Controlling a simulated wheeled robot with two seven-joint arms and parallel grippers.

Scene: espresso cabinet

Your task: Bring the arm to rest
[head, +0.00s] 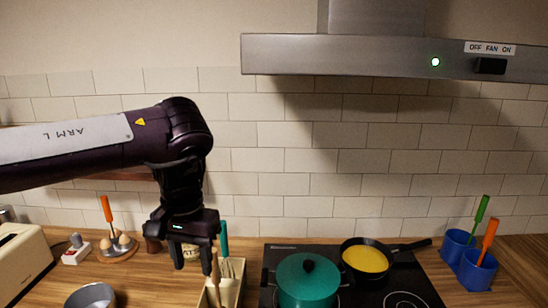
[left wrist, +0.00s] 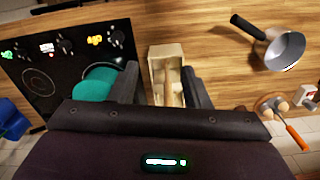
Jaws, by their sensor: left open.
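My left arm (head: 75,148) reaches in from the left in the head view, with its wrist bent down. My left gripper (head: 192,258) points down over the counter, open and with nothing seen between its fingers. It also shows in the left wrist view (left wrist: 162,88), its two fingers apart above a wooden utensil box (left wrist: 158,52). My right gripper is not in view.
The black hob (head: 415,288) carries a teal pot (head: 308,280) and a pan (head: 384,246) with yellow food. Blue cups (head: 476,272) stand at the right. A metal saucepan (head: 90,296), egg holder (head: 118,247) and toaster (head: 24,262) are left. The range hood (head: 340,55) overhangs the hob.

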